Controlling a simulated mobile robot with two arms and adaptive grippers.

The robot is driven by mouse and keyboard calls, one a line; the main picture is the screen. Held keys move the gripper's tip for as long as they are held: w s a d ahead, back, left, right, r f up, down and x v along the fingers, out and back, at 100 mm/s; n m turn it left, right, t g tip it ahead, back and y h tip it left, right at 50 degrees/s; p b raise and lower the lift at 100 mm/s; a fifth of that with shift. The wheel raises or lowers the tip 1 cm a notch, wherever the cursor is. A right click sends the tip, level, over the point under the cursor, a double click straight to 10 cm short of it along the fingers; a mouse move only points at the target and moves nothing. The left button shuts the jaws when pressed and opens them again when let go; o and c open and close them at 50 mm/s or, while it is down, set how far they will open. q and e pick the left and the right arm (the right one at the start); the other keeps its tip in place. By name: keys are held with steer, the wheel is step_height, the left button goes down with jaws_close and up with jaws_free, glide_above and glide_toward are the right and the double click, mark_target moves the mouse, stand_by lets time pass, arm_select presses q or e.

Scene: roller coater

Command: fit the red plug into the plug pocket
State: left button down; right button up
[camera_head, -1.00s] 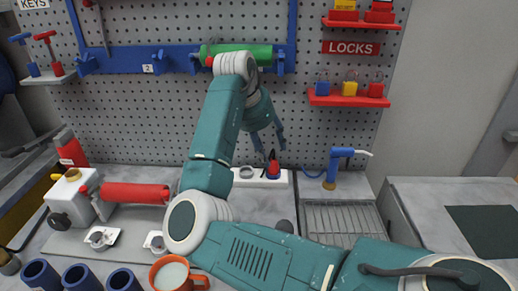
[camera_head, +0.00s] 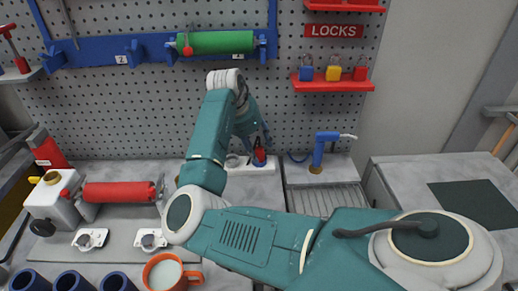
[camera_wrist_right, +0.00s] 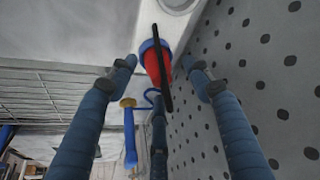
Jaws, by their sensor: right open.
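The red plug (camera_head: 260,157) stands on a white strip (camera_head: 249,169) at the foot of the pegboard, with blue around its base. A pale round fitting (camera_head: 233,160) on the same strip, left of the plug, is partly hidden by my arm; I cannot tell whether it is the plug pocket. My right gripper (camera_head: 261,146) is open just above the plug. In the right wrist view the red plug (camera_wrist_right: 156,66) appears between the two spread fingers (camera_wrist_right: 163,66), with a dark bar across it. I cannot see contact. My left gripper is out of view.
A blue tap-like tool (camera_head: 320,150) stands right of the strip, behind a ridged drain tray (camera_head: 325,197). The pegboard (camera_head: 200,100) rises close behind. A red roller (camera_head: 120,192) and an orange mug (camera_head: 165,273) are at the left. The grey surface at right has free room.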

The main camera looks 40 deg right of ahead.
steer(key=shift+x, duration=0.85)
steer(key=shift+r, duration=0.1)
steer(key=c, duration=1.2)
steer(key=shift+r, duration=0.1)
